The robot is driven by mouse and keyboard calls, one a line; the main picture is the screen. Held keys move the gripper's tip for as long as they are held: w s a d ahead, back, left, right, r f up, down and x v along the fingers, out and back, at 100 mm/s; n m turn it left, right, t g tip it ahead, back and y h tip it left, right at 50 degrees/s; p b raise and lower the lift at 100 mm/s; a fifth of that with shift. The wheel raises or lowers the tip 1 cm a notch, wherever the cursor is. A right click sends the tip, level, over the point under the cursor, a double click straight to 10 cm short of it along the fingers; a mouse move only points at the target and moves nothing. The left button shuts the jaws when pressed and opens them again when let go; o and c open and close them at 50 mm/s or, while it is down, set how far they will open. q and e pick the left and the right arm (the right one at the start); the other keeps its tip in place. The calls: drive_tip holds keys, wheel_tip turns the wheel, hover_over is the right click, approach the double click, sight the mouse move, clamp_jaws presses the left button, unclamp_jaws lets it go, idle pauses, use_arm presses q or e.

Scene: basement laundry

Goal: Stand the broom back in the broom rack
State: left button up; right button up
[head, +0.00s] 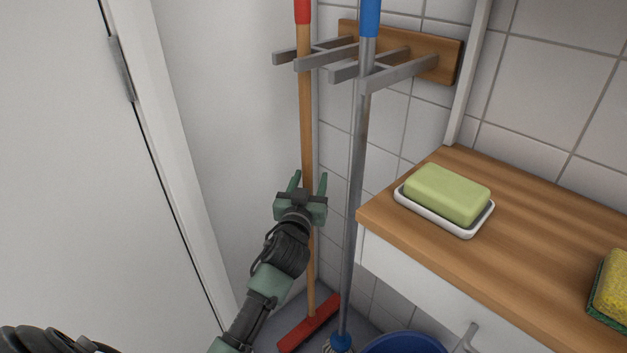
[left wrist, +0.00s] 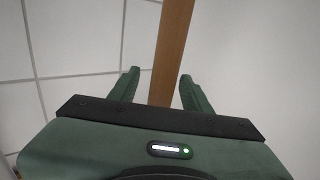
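The broom has a wooden handle (head: 306,125), a red top grip and a red head (head: 309,322) on the floor. It stands nearly upright in the corner. Its upper handle crosses the left pair of prongs of the broom rack (head: 440,66), near their outer ends; I cannot tell how deep it sits between them. My left gripper (head: 309,177) is open at the lower half of the handle. In the left wrist view the handle (left wrist: 173,45) shows between the two spread fingers (left wrist: 160,76), with gaps on both sides. My right gripper is not in view.
A grey-handled mop (head: 356,150) with a blue grip stands close right of the broom at the rack's right prongs. A wooden counter (head: 535,215) carries green soap in a dish (head: 446,195) and a sponge (head: 611,287). A blue bucket (head: 405,344) is below. A white door (head: 70,180) is left.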

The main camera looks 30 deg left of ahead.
use_arm(q)
drive_tip(key=shift+f, duration=0.2)
drive_tip(key=shift+s+d, duration=0.1)
drive_tip(key=shift+s, duration=0.1)
drive_tip(key=v, duration=0.7)
drive_tip(key=shift+s+r+p, duration=0.2)
drive_tip(key=shift+p, duration=0.25)
